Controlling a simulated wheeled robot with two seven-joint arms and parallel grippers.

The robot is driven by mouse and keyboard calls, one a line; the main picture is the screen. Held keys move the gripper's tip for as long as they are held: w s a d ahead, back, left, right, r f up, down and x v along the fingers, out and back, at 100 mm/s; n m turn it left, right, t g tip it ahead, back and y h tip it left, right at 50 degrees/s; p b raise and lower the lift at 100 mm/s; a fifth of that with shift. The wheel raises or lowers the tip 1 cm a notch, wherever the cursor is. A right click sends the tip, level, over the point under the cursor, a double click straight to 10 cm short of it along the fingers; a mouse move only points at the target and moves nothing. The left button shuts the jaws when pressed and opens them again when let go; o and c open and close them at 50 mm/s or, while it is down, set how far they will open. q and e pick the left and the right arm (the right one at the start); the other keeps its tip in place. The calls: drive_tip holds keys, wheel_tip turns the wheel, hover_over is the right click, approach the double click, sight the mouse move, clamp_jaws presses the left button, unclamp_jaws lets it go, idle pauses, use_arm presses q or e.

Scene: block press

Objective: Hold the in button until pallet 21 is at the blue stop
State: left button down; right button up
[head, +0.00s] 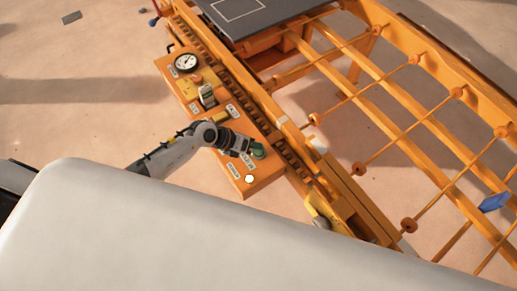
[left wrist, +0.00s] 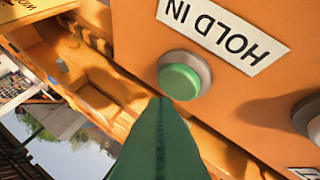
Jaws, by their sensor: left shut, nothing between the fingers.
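The hold-in button (left wrist: 180,80) is a round green cap in a grey ring, beside an upside-down "HOLD IN" label (left wrist: 222,30) in the left wrist view. My left gripper (left wrist: 160,102) is shut and empty, its green fingertips at the button's edge; I cannot tell whether they touch it. In the head view the left gripper (head: 257,152) is over the lower end of the orange control panel (head: 262,178). A dark grey plate (head: 262,12) with a white outline, perhaps the pallet, lies at the top; no number is readable. A blue piece (head: 494,202), perhaps the stop, is at the right of the frame.
The panel also carries a gauge (head: 186,62), a dark switch (head: 207,95) and a white button (head: 249,179). A grey button (left wrist: 308,115) sits right of the green one in the wrist view. The orange frame (head: 400,105) with rollers fills the right side.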

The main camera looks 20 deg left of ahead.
sight(254, 151)
idle(0.7)
use_arm(q)
drive_tip(key=shift+f, duration=0.15)
drive_tip(key=shift+f, duration=0.3)
drive_tip(key=shift+f+b, duration=0.5)
drive_tip(key=shift+f, duration=0.05)
idle(1.7)
drive_tip(key=shift+r, duration=0.1)
idle(3.2)
drive_tip(key=shift+r+p, duration=0.9)
drive_tip(key=shift+p, duration=0.15)
wheel_tip(254, 151, up, 5)
drive_tip(key=p, duration=0.5)
